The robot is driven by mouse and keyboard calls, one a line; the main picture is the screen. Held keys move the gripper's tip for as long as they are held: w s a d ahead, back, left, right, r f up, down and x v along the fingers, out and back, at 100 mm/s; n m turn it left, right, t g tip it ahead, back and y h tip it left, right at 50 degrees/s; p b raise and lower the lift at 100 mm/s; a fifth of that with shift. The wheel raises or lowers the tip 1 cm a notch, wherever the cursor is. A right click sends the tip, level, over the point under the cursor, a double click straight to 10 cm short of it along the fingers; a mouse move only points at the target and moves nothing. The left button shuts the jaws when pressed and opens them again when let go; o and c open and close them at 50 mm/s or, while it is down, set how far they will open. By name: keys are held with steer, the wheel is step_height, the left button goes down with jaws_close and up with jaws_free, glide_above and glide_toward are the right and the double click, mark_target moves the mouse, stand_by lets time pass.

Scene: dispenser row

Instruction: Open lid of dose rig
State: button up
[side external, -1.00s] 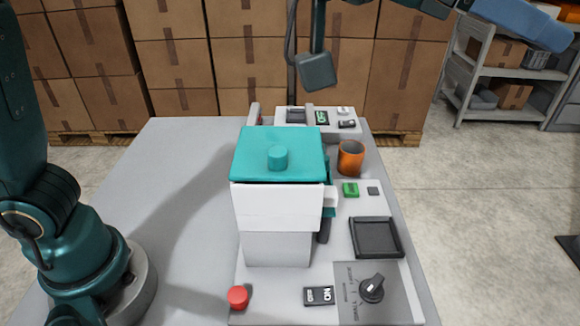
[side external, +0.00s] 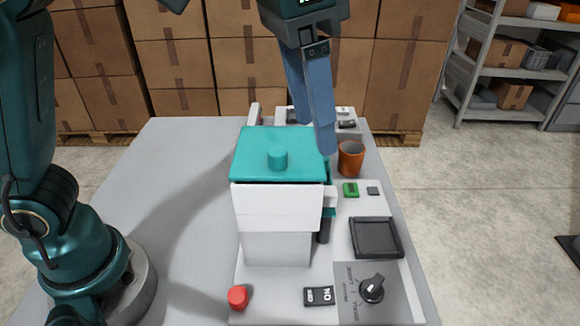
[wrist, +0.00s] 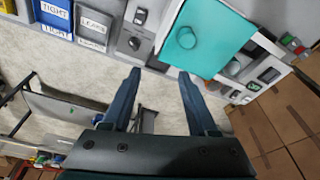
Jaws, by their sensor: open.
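The dose rig is a white box (side external: 275,215) with a flat teal lid (side external: 250,150) lying shut on its top. A round teal knob (side external: 277,158) stands up from the lid. In the wrist view the lid (wrist: 212,50) and its knob (wrist: 186,37) show at upper right. My gripper (side external: 327,150) points down with long blue fingers, beside the lid's back right corner in the side view; the exact gap is unclear. In the wrist view my gripper (wrist: 158,73) is open and nothing is between the fingers.
An orange cup (side external: 350,158) stands right of the rig. A black tray (side external: 377,240), a rotary switch (side external: 371,288) and a red button (side external: 237,297) are on the panel. Bins marked TIGHT (wrist: 53,14) and LEAKS (wrist: 94,24) show in the wrist view. The left tabletop is clear.

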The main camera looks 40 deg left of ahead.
mark_target(277, 151)
steer(key=a+g, duration=0.1)
steer(key=a, duration=0.1)
steer(key=s+a+n+g+y, duration=0.1)
steer(key=shift+s+a+r, duration=0.15)
steer(key=shift+s+a, duration=0.05)
steer(key=shift+a, duration=0.2)
steer(key=shift+w+a+f+n, duration=0.2)
steer(key=shift+f+n, duration=0.1)
steer(key=shift+f, duration=2.4)
jaws_close()
